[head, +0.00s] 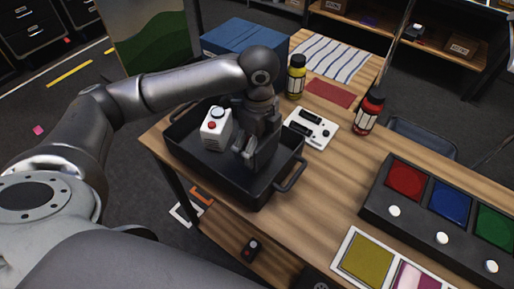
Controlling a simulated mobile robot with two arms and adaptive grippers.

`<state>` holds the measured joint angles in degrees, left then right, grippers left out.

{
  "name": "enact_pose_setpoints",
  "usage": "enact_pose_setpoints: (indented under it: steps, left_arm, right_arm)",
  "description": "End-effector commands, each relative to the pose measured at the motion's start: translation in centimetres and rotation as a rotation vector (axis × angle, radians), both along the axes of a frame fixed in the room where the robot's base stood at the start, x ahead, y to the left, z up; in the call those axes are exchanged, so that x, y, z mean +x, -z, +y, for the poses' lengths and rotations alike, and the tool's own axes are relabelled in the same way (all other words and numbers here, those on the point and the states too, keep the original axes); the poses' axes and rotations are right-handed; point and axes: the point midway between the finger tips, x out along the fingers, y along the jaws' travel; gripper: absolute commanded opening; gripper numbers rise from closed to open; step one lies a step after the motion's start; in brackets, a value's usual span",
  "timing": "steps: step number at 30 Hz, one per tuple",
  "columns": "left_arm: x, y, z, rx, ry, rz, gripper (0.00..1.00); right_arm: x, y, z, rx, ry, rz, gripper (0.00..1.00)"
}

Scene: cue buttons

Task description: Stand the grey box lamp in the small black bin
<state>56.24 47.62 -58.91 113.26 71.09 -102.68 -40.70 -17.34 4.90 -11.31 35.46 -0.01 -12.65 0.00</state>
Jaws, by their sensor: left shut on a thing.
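The black bin (284,182), with a handle at its right end, sits on the wooden table. My left gripper (252,150) points down into the bin's right half. It is shut on a dark grey, box-like thing, seemingly the grey box lamp. The fingers hide most of it, and I cannot tell whether it touches the bin floor. My right gripper is out of view.
A white panel (312,128), a yellow bottle (296,78) and a red bottle (369,111) stand behind and right of the bin. A blue box (226,40) is at the back. A dark console (376,212) with coloured squares lies right; the wood between is clear.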

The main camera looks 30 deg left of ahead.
Motion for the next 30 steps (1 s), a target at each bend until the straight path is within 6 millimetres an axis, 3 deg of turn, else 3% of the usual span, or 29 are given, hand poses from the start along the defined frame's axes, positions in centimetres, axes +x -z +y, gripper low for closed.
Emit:
enact_pose_setpoints:
  steps: [5, 13, 26, 27, 30]
  left_arm:
    - [0.8, 1.0, 0.5, -0.001, -0.002, -0.001, 0.48]
    - [1.2, 4.2, 0.9, 0.0, 0.0, 0.0, 0.48]
    - [1.2, 5.0, 0.9, -0.001, 0.0, -0.002, 0.48]
    - [1.2, 5.1, 0.9, 0.0, 0.0, -0.001, 0.93]
    - [1.1, 5.1, 0.9, 0.0, 0.0, -0.001, 1.0]
  right_arm:
    - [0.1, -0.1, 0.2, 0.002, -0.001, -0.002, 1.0]
    - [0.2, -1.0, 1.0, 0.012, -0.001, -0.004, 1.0]
    - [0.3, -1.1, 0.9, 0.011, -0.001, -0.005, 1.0]
    - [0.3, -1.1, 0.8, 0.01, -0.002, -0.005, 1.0]
    - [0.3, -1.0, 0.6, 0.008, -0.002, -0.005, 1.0]
